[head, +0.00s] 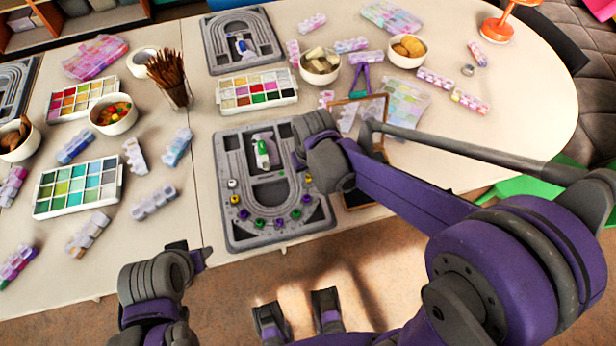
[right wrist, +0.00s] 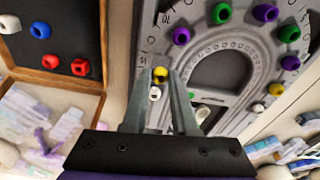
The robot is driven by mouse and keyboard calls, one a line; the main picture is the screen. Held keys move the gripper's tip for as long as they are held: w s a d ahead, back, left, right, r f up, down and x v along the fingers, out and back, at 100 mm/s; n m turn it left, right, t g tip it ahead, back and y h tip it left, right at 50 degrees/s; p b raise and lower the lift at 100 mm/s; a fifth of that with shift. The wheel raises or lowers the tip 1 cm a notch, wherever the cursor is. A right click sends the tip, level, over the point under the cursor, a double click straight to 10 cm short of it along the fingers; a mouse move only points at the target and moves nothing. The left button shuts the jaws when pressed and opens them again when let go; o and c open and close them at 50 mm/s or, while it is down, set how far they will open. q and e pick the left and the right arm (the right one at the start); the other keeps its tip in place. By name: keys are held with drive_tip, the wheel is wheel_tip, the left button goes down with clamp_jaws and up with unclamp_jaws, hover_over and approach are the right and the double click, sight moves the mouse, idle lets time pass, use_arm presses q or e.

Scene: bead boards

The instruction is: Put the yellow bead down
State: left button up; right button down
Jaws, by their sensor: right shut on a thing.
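The yellow bead (right wrist: 160,72) is between the fingertips of my right gripper (right wrist: 161,82), which is shut on it. It is over the outer channel of the grey bead board (right wrist: 152,40); I cannot tell if it touches. A white bead (right wrist: 155,93) shows just below it between the fingers. In the head view my right gripper (head: 303,162) is over the right side of the grey board (head: 232,150), its fingertips mostly hidden. Purple, green, yellow and white beads curve along the board's channel, with a purple bead (right wrist: 181,35) nearest. My left gripper (head: 200,258) is off the table's front edge; its jaws are unclear.
A wood-framed dark tray (right wrist: 50,82) with loose red, blue and white beads lies beside the board. A white-and-green bottle (head: 263,152) lies in the board's centre. Bead boxes, bowls and a cup of sticks (head: 176,92) stand farther back and left.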

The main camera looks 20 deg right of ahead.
drive_tip(key=shift+f, duration=0.85)
drive_tip(key=shift+f+b, duration=0.3)
drive_tip(key=shift+b, duration=0.05)
drive_tip(key=c, duration=0.7)
unclamp_jaws()
drive_tip(key=shift+r, duration=0.1)
drive_tip(key=shift+r+p, duration=0.4)
drive_tip(key=shift+r, duration=0.05)
wheel_tip(320, 180, up, 12)
drive_tip(key=s+f+p, duration=0.1)
drive_tip(key=p, duration=0.1)
drive_tip(key=s+d+f+t, duration=0.1)
drive_tip(key=s+d+t, duration=0.1)
drive_tip(key=s, duration=0.5)
drive_tip(key=s+d+f+m+t, duration=0.1)
drive_tip(key=s+d+f, duration=0.1)
drive_tip(key=s+d, duration=0.2)
drive_tip(key=s, duration=0.3)
drive_tip(key=shift+d+t, duration=0.35)
drive_tip(key=shift+t, duration=0.05)
